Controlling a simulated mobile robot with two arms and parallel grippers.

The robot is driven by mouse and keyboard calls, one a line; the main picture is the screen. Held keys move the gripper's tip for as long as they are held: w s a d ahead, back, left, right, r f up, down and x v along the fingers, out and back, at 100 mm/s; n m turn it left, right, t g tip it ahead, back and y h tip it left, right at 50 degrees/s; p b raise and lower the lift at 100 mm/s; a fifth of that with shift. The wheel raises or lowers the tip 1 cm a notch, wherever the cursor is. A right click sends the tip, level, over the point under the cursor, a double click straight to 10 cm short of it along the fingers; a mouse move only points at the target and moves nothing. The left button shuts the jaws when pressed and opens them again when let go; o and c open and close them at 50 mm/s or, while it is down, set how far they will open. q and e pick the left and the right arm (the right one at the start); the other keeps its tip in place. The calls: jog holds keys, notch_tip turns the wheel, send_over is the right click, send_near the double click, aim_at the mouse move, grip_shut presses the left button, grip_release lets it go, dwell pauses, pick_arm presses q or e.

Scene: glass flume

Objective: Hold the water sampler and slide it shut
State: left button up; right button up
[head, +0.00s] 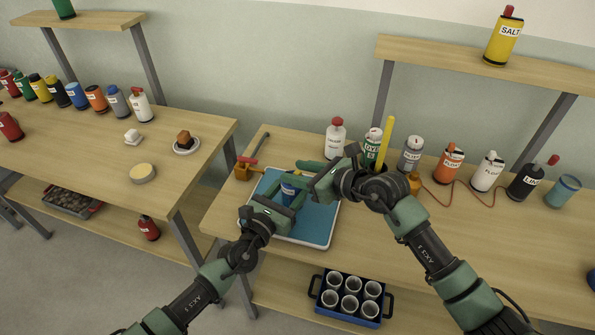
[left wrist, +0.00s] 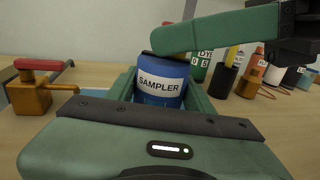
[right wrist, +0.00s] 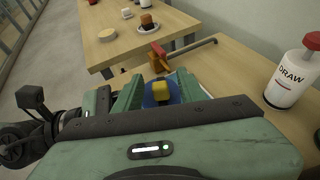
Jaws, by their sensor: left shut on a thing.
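The water sampler (head: 291,190) is a blue cylinder standing upright above the blue-and-white tray (head: 318,226). Its white SAMPLER label shows in the left wrist view (left wrist: 162,86). My left gripper (head: 276,207) is shut on its body, one finger on each side. My right gripper (head: 305,179) is at the sampler's top; one green finger crosses over it in the left wrist view. In the right wrist view, the right fingers stand apart on either side of a small yellow knob (right wrist: 161,92) on the blue top, with gaps visible. Whether the sampler touches the tray is hidden.
An orange valve with a red handle (head: 244,169) is just left of the tray. Several bottles, including a white one (head: 335,140) and a green one (head: 372,145), line the back. A dark crate of white cups (head: 347,318) sits below the bench front. The bench's right front is clear.

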jog(key=shift+w+a, duration=0.1)
grip_shut()
